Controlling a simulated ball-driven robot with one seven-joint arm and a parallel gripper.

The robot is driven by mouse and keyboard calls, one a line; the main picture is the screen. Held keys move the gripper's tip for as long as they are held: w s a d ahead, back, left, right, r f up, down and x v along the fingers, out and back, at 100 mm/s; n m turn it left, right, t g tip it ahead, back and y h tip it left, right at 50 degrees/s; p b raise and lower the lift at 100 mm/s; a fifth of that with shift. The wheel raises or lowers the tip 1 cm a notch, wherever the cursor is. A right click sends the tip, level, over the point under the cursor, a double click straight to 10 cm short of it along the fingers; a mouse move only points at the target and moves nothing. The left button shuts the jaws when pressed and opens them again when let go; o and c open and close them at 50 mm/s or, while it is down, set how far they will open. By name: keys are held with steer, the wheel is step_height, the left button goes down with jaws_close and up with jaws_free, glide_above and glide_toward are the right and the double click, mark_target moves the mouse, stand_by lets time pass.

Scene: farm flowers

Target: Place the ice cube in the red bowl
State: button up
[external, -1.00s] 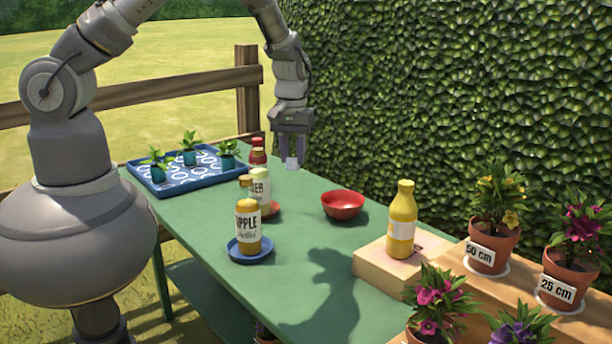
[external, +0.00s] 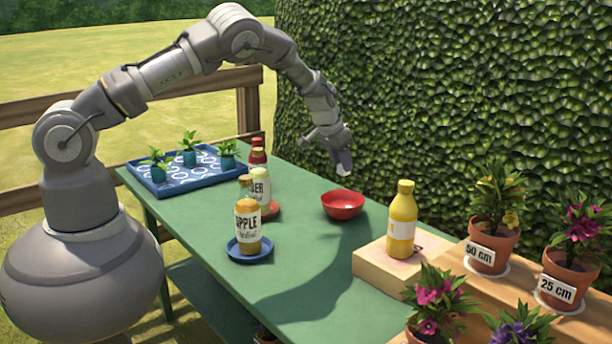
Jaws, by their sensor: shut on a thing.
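The red bowl (external: 343,205) stands upright on the green table, right of the bottles. My gripper (external: 342,160) is above the bowl, with a clear gap between them, and is tilted. It is shut on the ice cube (external: 344,170), a small pale block at the fingertips. The inside of the bowl looks empty from this side.
An apple bottle (external: 248,228) stands on a blue saucer (external: 235,251), with other bottles behind it. A yellow bottle (external: 402,222) stands on a wooden block (external: 372,266) at the right. A blue tray (external: 165,186) with seedlings is at the back left. The green table (external: 300,270) is clear in front.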

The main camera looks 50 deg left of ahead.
mark_target(340, 192)
step_height(340, 192, down, 10)
steer(key=b, duration=0.5)
steer(key=shift+r, duration=0.1)
steer(key=o, duration=1.1)
step_height(340, 192, up, 7)
steer(key=p, duration=0.3)
steer(key=shift+p, duration=0.35)
